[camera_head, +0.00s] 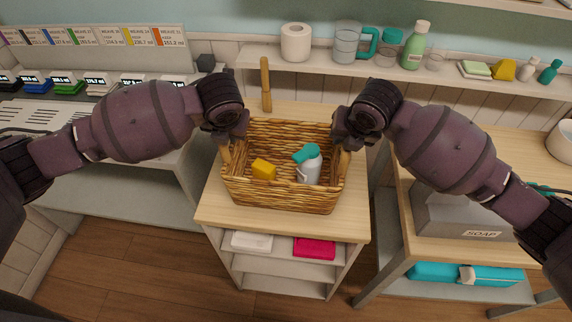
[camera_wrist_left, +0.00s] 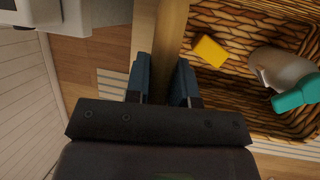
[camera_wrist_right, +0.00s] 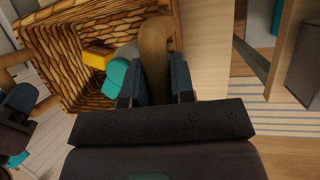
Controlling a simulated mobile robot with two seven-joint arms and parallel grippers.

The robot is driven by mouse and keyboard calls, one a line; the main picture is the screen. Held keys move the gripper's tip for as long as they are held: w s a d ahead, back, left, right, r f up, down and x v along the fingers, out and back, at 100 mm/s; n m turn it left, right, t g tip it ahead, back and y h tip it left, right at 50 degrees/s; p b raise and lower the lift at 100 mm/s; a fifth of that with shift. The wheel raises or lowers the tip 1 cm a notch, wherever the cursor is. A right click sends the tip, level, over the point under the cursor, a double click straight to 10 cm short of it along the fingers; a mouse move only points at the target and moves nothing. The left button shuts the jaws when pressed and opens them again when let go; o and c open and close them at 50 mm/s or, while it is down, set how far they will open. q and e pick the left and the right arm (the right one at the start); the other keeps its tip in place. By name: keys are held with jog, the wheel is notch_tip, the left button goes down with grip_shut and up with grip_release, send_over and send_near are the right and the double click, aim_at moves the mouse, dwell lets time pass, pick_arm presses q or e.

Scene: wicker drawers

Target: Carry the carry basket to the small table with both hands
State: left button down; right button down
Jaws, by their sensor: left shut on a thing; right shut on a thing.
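The wicker carry basket (camera_head: 283,197) is upright over the top of the small wooden-topped table (camera_head: 352,215). Whether it rests on the top or hangs just above it, I cannot tell. It holds a yellow block (camera_head: 264,170) and a grey-white spray bottle with a teal head (camera_head: 311,168). My left gripper (camera_head: 226,140) is shut on the basket's left handle, which shows in the left wrist view (camera_wrist_left: 171,45). My right gripper (camera_head: 346,143) is shut on the right handle, seen in the right wrist view (camera_wrist_right: 155,50).
A wooden upright handle (camera_head: 266,84) stands behind the basket. A wall shelf above holds a paper roll (camera_head: 296,42), a glass jar (camera_head: 346,42) and a green bottle (camera_head: 415,46). A grey soap box (camera_head: 455,222) is on the right table. A pink item (camera_head: 314,247) lies on the shelf below.

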pick_arm(q)
jog(key=shift+r, duration=0.15)
pick_arm(e)
jog(key=shift+r, duration=0.15)
